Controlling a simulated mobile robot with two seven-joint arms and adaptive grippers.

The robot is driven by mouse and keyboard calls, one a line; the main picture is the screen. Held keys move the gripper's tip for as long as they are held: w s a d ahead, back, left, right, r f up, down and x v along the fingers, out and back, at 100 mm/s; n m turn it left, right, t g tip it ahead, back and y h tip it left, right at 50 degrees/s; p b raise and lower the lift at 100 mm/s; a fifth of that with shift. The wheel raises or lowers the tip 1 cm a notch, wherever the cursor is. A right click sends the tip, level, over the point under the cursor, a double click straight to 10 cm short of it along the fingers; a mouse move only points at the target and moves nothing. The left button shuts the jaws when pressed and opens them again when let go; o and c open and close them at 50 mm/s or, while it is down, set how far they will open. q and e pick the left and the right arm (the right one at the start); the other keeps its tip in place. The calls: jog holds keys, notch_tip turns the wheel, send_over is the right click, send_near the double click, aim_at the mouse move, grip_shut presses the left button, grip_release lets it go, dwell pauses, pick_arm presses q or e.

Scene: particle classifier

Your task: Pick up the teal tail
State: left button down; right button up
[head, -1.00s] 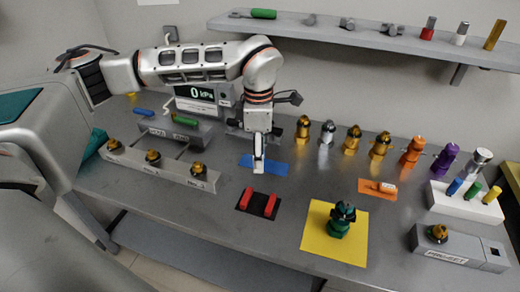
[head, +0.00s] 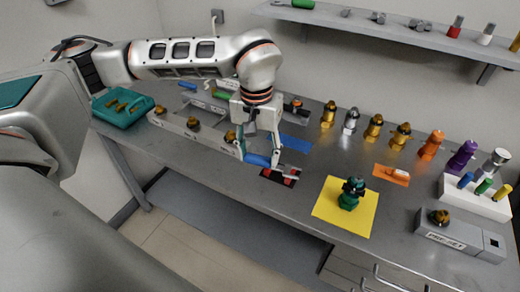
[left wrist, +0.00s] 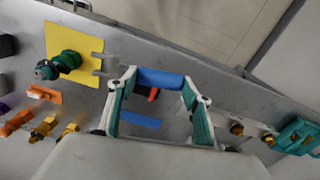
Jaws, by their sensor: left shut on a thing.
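A green-teal piece with a dark top (head: 350,192) stands upright on the yellow mat (head: 328,207). It also shows in the left wrist view (left wrist: 65,61). I cannot tell which part of it is the tail. My left gripper (head: 261,160) is over the bench's front part, left of the yellow mat and apart from the teal piece. It is shut on a blue cylinder (left wrist: 160,78), which lies across between the two fingers. My right gripper is not in view.
A dark pad with red blocks (head: 289,181) lies just right of the gripper, and a flat blue mat (head: 296,144) behind it. An orange mat (head: 391,174) and several coloured pieces stand at the right. A teal case (head: 118,117) is at the bench's left end.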

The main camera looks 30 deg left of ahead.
pick_arm(q)
jog(key=shift+s+r+m, duration=0.1)
jog(key=shift+s+m, duration=0.55)
jog(key=shift+m, duration=0.25)
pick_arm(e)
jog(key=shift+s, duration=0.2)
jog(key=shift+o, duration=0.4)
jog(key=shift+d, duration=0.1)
